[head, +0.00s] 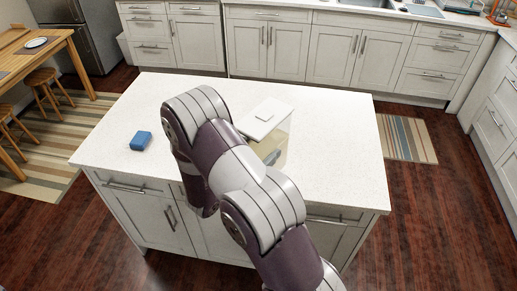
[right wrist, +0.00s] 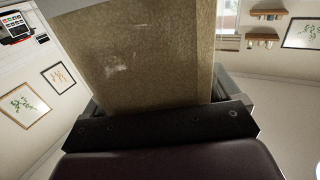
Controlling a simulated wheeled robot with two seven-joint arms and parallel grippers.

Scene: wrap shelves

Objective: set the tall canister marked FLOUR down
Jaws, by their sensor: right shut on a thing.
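A tall clear canister (head: 275,138) with a flat white lid and pale contents is over the middle of the island, partly hidden behind my right arm. In the right wrist view the canister (right wrist: 150,55) fills the upper middle, tan and close to the camera. No FLOUR marking can be read. My right gripper (right wrist: 162,98) is shut on the canister, with a finger at each side of it. The canister's base is hidden, so I cannot tell whether it touches the counter. My left gripper is in neither view.
The white island top (head: 335,165) is clear to the right and at the back. A small blue block (head: 140,141) lies on its left part. A wooden table (head: 30,55) with stools stands at far left; white cabinets line the back.

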